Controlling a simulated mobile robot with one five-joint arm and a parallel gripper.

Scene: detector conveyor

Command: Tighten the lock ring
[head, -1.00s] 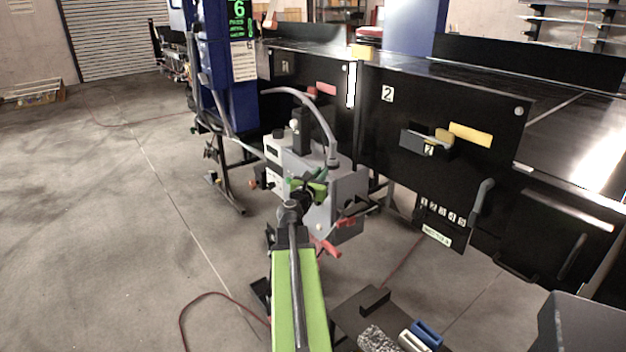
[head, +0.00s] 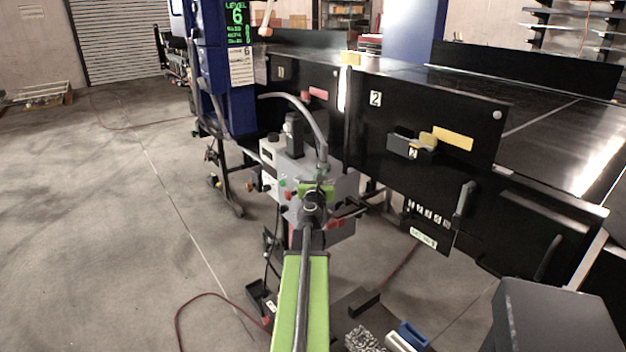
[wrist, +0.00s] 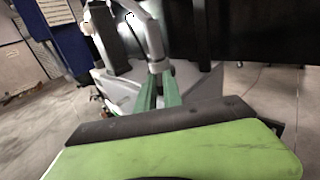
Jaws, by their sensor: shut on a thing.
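A grey curved hose (head: 305,108) runs down to the grey machine box (head: 345,187) beside the conveyor. It also arches across the top of the wrist view (wrist: 152,30). At its lower end is a grey collar (wrist: 160,67), which appears to be the lock ring. My gripper (wrist: 159,78) has its two green fingers close together, shut at this collar. In the head view my gripper (head: 317,186) is at the hose's lower end, and my wrist and arm partly cover the box. The fingertip contact is small and partly hidden.
The black conveyor side panel (head: 460,120) stands close on the right, with a yellow-tagged latch (head: 428,140) and a handle (head: 465,198). A blue column (head: 228,90) stands behind left. Blue and white pieces (head: 413,335) lie low in front.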

